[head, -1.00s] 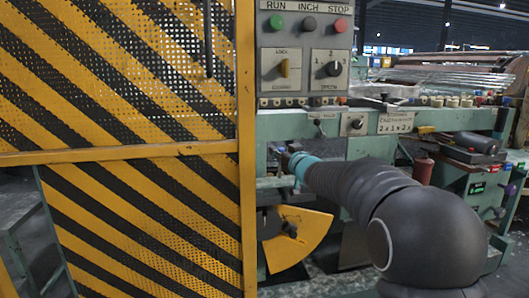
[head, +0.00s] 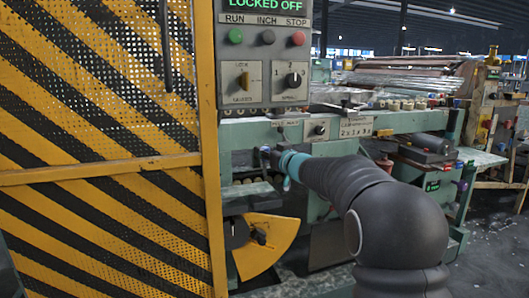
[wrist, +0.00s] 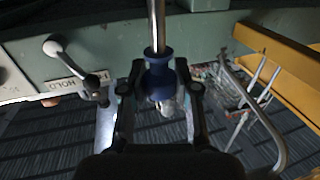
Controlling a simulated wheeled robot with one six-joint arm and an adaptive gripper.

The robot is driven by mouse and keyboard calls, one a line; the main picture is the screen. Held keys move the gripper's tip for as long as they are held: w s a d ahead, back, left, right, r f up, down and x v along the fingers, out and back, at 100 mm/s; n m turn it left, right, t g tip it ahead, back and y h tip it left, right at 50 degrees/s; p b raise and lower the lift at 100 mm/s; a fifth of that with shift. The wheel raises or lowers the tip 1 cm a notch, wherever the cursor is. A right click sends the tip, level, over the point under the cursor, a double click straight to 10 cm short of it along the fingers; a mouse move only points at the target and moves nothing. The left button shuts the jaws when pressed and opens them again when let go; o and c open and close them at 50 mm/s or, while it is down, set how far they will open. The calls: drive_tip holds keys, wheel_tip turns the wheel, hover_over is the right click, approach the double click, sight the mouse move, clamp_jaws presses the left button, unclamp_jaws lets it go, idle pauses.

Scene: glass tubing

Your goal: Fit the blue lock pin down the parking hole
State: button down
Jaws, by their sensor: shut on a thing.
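The blue lock pin (wrist: 158,72) shows in the wrist view as a blue grip with a bright steel shaft running up out of the picture. My gripper (wrist: 160,92) is shut on the blue grip, one dark finger on each side. The shaft stands in front of a green machine beam (wrist: 210,38); I cannot tell whether its end touches anything. In the head view my gripper (head: 264,158) is small and partly hidden by my arm, close to the green machine front. I cannot make out the parking hole in either view.
A yellow-black striped mesh guard (head: 100,120) stands close on the left. A control panel (head: 265,55) reads LOCKED OFF. A yellow sector plate (head: 268,245) hangs below my gripper. In the wrist view a lever (wrist: 75,68) is at the left and a yellow bar (wrist: 280,65) at the right.

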sight(265, 175)
drive_tip(key=shift+r+p, duration=0.1)
drive_tip(key=shift+p, duration=0.2)
drive_tip(key=shift+f+b, duration=1.85)
drive_tip(key=shift+f, duration=1.15)
drive_tip(key=shift+p, duration=0.95)
drive_tip(key=shift+f+b, duration=2.2)
drive_tip(key=shift+f, duration=1.4)
drive_tip(key=c, duration=0.8)
unclamp_jaws()
drive_tip(key=shift+d, duration=0.1)
